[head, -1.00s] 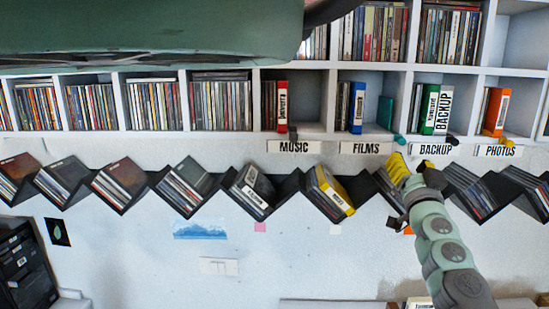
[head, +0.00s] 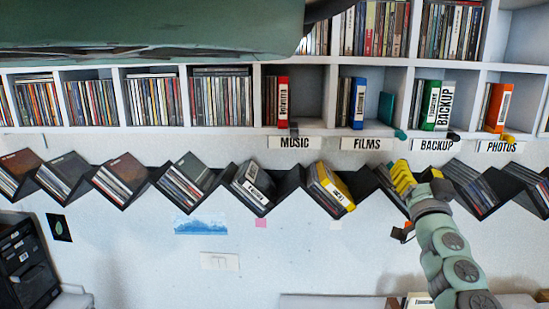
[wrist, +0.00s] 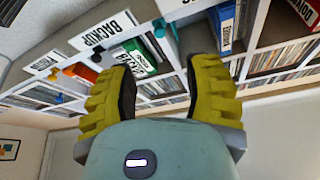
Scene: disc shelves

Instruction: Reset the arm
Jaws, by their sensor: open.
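My gripper (head: 412,182) shows in the head view at the lower right, in front of the zigzag rack and below the FILMS and BACKUP labels. In the wrist view, its two yellow ribbed fingers stand wide apart with nothing between them (wrist: 162,68). My grey-green arm comes up from the bottom right of the head view. Part of the zigzag rack is hidden behind the gripper.
The shelf holds a red case (head: 282,101), a blue case (head: 357,103), a green case (head: 430,105) and an orange case (head: 496,107). Below is the zigzag rack (head: 222,186) with disc stacks.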

